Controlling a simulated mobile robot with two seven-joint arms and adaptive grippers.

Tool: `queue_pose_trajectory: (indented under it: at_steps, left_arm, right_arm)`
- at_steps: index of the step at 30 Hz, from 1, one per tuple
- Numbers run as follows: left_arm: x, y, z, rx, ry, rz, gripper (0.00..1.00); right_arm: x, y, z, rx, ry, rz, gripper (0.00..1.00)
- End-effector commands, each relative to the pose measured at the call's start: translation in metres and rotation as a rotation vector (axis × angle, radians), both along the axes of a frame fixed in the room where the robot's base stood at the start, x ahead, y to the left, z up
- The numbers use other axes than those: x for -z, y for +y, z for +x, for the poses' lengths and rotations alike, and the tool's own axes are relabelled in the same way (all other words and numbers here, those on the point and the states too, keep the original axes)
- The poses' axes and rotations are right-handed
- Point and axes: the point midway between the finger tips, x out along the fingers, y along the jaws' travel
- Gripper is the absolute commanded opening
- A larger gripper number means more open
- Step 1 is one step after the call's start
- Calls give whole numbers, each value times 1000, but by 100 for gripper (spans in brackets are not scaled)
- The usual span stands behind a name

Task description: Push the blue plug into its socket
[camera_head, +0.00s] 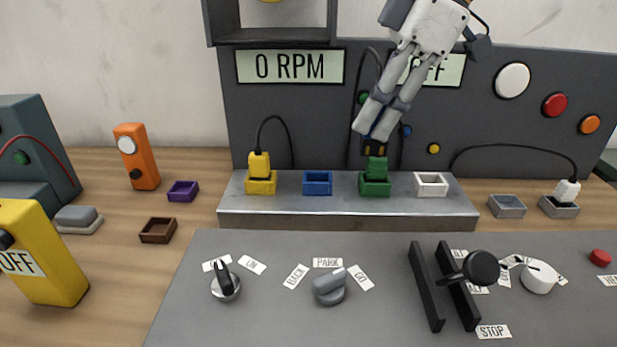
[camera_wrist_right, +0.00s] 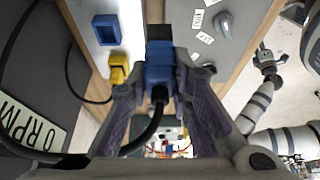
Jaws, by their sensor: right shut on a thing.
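The blue plug (camera_wrist_right: 160,72) is held between the fingers of my right gripper (camera_wrist_right: 158,92), its cable trailing behind. In the head view my right gripper (camera_head: 374,132) points down above the green plug, and the fingers hide most of the blue plug. The plug's dark end (camera_head: 375,152) shows below the fingertips. The blue socket (camera_head: 317,189) is open and empty, to the left of and below the gripper. It also shows in the right wrist view (camera_wrist_right: 106,42). My left gripper (camera_wrist_right: 267,59) is small at the right of the wrist view, away from the sockets.
A yellow plug (camera_head: 259,164) sits in the yellow socket, left of the blue socket. A green plug (camera_head: 376,168) sits in the green socket, right of it. The white socket (camera_head: 431,190) is empty. A dark panel (camera_head: 460,110) stands behind the metal ledge (camera_head: 340,210).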

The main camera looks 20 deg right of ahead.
Motion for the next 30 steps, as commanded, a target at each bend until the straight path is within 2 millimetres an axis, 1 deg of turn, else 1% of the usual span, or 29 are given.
queue_pose_trajectory:
  at_steps: [1, 3, 5, 6, 8, 9, 10, 12, 18, 20, 22, 24, 26, 30]
  left_arm:
    - [0, 0, -1, 0, 2, 0, 40]
    - [0, 0, -1, 0, 3, 0, 40]
    - [1, 0, -1, 0, 3, 0, 40]
    - [4, 0, -5, 0, 19, 0, 40]
    - [9, 0, -10, 0, 37, 0, 40]
    - [12, 0, -14, 0, 51, 0, 40]
    - [14, 0, -16, 0, 60, 0, 40]
    - [18, 0, -20, 1, 73, 0, 40]
    - [21, 0, -23, 1, 87, -1, 40]
    - [24, 0, -26, 1, 97, 0, 40]
    - [29, 0, -31, 0, 115, -1, 40]
    - [28, 0, -30, 0, 110, 0, 40]
    - [28, 0, -30, 0, 110, 0, 40]
    - [27, 0, -29, 0, 108, 0, 40]
  right_arm:
    - [9, 2, 13, 2, 10, -3, 0]
    - [20, 6, 36, 1, 11, -5, 0]
    - [28, 9, 55, 1, 11, -4, 0]
    - [36, 11, 67, 1, 14, -3, 0]
    - [46, 14, 82, -1, 17, -2, 0]
    - [56, 14, 87, -2, 20, -3, 0]
    - [62, 15, 92, -2, 20, -3, 0]
    - [72, 17, 100, -2, 18, -1, 0]
    - [82, 19, 111, -3, 9, -1, 0]
    - [91, 20, 117, -3, 11, -1, 0]
    - [104, 21, 127, -2, 15, -2, 0]
    - [118, 21, 123, -3, 12, -1, 0]
    - [126, 21, 123, -3, 8, 0, 0]
    - [125, 21, 124, -2, 3, -1, 0]
